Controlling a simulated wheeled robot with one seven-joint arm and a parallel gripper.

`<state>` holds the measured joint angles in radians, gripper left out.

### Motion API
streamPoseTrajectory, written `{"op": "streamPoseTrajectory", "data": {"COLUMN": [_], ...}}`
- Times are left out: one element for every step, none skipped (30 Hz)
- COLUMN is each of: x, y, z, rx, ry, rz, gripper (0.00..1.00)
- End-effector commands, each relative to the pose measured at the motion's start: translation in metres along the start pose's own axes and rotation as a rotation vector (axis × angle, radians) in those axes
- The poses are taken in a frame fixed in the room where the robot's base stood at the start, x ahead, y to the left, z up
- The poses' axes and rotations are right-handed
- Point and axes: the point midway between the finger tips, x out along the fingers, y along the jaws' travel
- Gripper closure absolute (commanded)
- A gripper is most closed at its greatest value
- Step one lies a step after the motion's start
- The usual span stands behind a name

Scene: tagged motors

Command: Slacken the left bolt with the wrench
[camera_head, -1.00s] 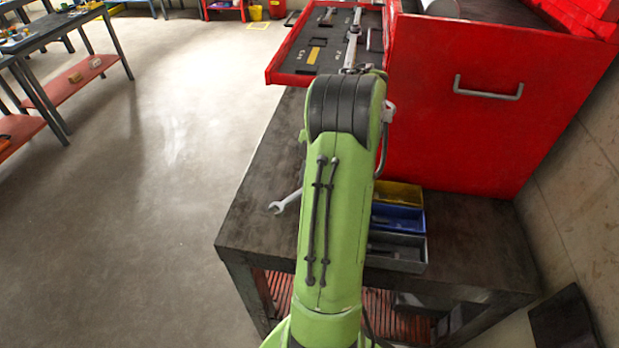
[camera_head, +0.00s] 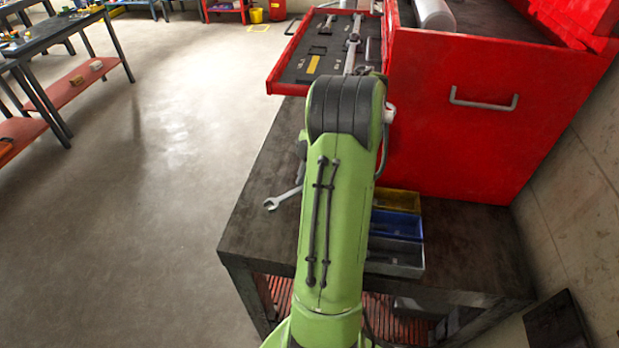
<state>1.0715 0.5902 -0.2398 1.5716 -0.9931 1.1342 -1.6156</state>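A silver open-ended wrench (camera_head: 283,197) shows left of my green arm, over the bench top, with its open jaw toward the lower left. Its other end is hidden behind my arm. My gripper is also hidden behind the arm, so its fingers and any hold on the wrench do not show. A small dark part (camera_head: 302,147) peeks out at the arm's left side; I cannot tell what it is. No bolt or motor can be made out.
A dark workbench (camera_head: 255,228) carries a red tool cabinet (camera_head: 480,135) with an open drawer (camera_head: 287,80) holding tools. Yellow (camera_head: 399,199), blue (camera_head: 407,226) and grey (camera_head: 412,262) bins stand right of my arm. Open floor lies left.

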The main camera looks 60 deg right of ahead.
Motion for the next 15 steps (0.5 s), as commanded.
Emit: {"op": "streamPoseTrajectory", "data": {"x": [-0.004, -0.003, -0.003, -0.003, -0.002, -0.003, -0.003, -0.004, -0.004, -0.004, -0.004, -0.004, -0.004, -0.004, -0.005], "y": [0.004, 0.007, 0.009, 0.011, 0.012, 0.013, 0.015, 0.018, 0.022, 0.024, 0.027, 0.029, 0.030, 0.031, 0.033], "z": [-0.002, -0.002, -0.001, -0.001, -0.001, -0.001, 0.000, 0.001, 0.001, 0.002, 0.003, 0.004, 0.004, 0.005, 0.005], "rx": [0.054, 0.085, 0.117, 0.133, 0.144, 0.167, 0.192, 0.228, 0.278, 0.315, 0.347, 0.378, 0.393, 0.406, 0.428], "ry": [0.000, 0.000, 0.000, 0.000, 0.000, 0.000, 0.000, 0.000, 0.000, 0.000, 0.000, 0.000, 0.000, 0.000, -0.001], "rz": [0.023, 0.037, 0.049, 0.056, 0.061, 0.070, 0.081, 0.096, 0.117, 0.132, 0.145, 0.157, 0.164, 0.169, 0.179], "gripper": [1.00, 1.00, 1.00, 1.00, 1.00, 1.00, 1.00, 1.00, 1.00, 1.00, 1.00, 1.00, 1.00, 1.00, 1.00]}}
